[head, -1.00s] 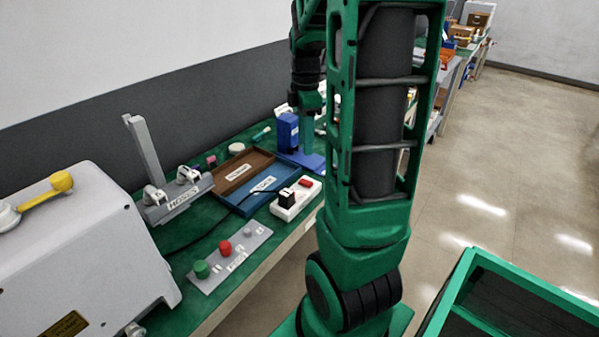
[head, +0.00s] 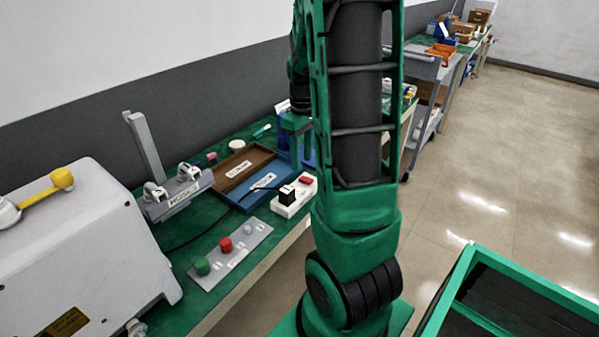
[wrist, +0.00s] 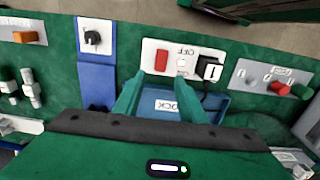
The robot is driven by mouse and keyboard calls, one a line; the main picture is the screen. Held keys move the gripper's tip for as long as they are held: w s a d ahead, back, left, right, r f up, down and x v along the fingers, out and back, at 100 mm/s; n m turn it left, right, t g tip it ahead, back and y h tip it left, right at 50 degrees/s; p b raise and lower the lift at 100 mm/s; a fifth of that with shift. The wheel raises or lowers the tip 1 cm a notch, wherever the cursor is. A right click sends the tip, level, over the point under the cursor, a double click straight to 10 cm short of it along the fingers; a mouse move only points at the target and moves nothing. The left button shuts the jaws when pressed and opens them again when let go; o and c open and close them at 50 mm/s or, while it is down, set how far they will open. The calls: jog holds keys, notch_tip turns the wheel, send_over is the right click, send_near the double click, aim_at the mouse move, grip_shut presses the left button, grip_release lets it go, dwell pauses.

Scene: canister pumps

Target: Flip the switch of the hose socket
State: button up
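A white socket strip (head: 283,211) lies near the bench's front edge, with a red rocker switch (head: 305,181) and a black plug (head: 287,194) in it. In the wrist view the strip (wrist: 181,72) shows the red switch (wrist: 161,61) on the left, an OFF label, and the plug (wrist: 209,68) on the right. My gripper (wrist: 162,78) is open and empty, its two fingers pointing toward the strip's switch end. They look apart from the switch, but the exact gap is unclear. In the head view my gripper (head: 296,124) is partly hidden by my arm.
A blue tray (head: 246,202) and a brown tray (head: 228,181) lie behind the strip. A grey panel (head: 240,246) with green and red knobs is left of it. A blue stand with a white switch plate (wrist: 94,37) stands beside the strip.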

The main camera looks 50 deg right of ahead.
aim_at(302, 177)
notch_tip(302, 177, down, 6)
jog(key=shift+r, duration=0.1)
dwell(0.4)
